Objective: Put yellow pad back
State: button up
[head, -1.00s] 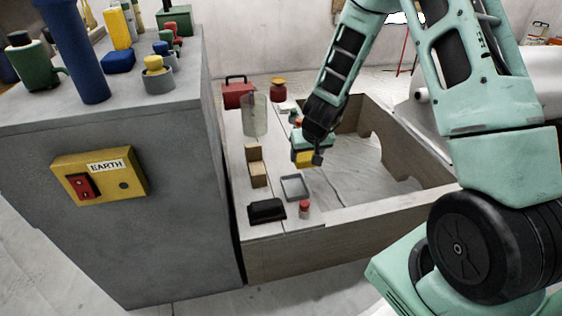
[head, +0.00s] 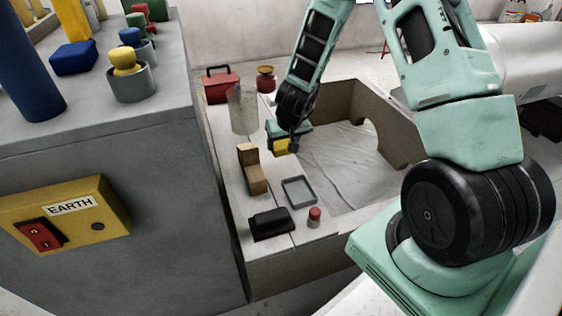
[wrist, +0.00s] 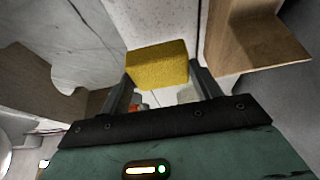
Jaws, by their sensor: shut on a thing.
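The yellow pad (wrist: 158,65) is a small block with a rough surface. My gripper (wrist: 160,82) is shut on it in the wrist view, with one finger on each side. In the head view my gripper (head: 287,148) holds the yellow pad (head: 282,146) above the pale bench top, near its inner edge and behind the small grey tray (head: 299,190). The pad's far side is partly hidden by the gripper in the head view. The grey tray, a shallow rimmed rectangle, shows no pad in it.
A wooden stepped block (head: 251,170) stands left of the gripper. A black object (head: 271,224) and a red-capped jar (head: 314,217) stand in front. A clear cylinder (head: 242,108), a red case (head: 221,86) and a red-and-yellow item (head: 266,80) stand behind. A grey cabinet (head: 110,180) rises at left.

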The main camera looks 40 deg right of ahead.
notch_tip(320, 180, down, 6)
jog(key=b, duration=0.3)
jog(key=shift+r, duration=0.15)
jog(key=o, duration=0.9)
jog(key=p+v, duration=0.6)
jog(key=v, duration=0.6)
